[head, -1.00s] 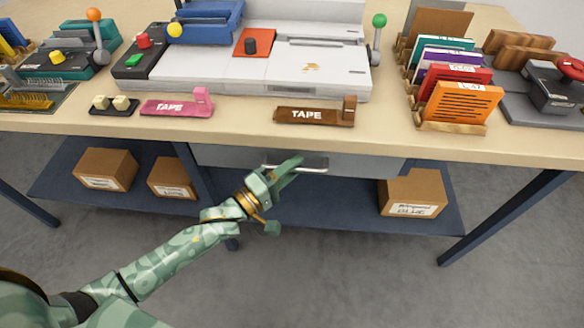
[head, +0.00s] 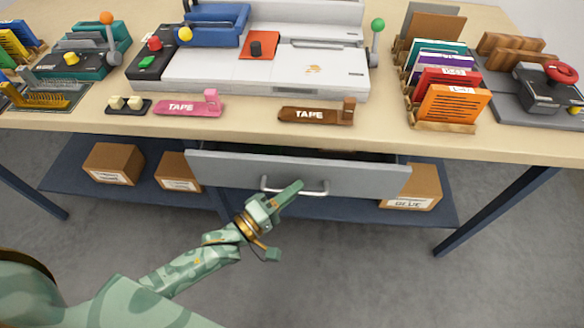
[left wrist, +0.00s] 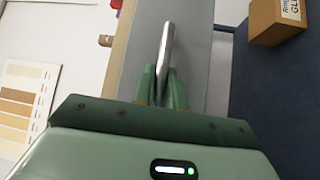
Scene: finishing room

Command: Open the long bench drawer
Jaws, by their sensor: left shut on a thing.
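The long grey bench drawer (head: 230,172) hangs under the bench top and stands partly open, with a dark gap showing above its front. Its silver bar handle (head: 316,192) is on the middle of the front. In the left wrist view the handle (left wrist: 167,45) runs between the two green fingers (left wrist: 165,85). The drawer's contents are mostly hidden by the bench top. My right gripper is not in view.
The bench top (head: 240,122) holds a pink tape dispenser (head: 190,106), a brown tape dispenser (head: 310,113), a white machine (head: 310,75) and a rack of coloured booklets (head: 450,100). Cardboard boxes (head: 112,163) sit on the blue lower shelf (head: 75,178). The floor in front is clear.

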